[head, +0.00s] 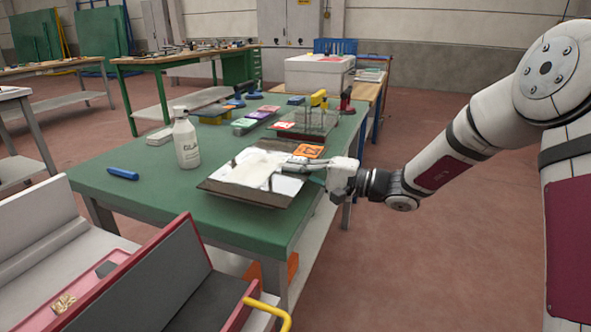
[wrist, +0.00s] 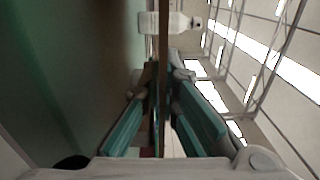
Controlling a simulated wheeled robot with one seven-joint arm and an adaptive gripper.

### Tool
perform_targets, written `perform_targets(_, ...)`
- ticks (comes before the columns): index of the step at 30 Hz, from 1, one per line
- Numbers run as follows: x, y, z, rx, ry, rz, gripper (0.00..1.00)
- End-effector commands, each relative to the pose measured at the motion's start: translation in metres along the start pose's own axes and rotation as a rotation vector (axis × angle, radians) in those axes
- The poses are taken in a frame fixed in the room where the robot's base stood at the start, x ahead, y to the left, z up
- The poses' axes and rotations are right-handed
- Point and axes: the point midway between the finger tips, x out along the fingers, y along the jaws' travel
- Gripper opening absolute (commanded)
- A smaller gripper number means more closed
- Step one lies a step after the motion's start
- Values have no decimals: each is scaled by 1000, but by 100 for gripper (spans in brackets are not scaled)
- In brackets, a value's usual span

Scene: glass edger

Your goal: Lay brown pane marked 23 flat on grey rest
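A brown-edged pane (head: 243,196) with a bright, mirror-like face lies level over the near right part of the green table in the head view. In the wrist view it shows edge-on as a thin brown line (wrist: 163,45). My gripper (head: 301,163) reaches it from the right, and its two teal-padded fingers (wrist: 160,95) close on the pane's edge, one on each face. The pane appears a little above the tabletop. I cannot read a 23 on the pane.
A white bottle (head: 186,140) stands just behind-left of the pane. A blue marker (head: 122,173) lies at left. Table between marker and pane is clear.

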Motion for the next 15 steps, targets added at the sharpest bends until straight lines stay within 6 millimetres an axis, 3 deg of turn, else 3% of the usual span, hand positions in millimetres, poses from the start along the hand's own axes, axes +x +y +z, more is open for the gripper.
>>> perform_targets(14,0,5,0,-1,-1,-3,0)
perform_targets(15,0,5,0,-1,-1,-3,5)
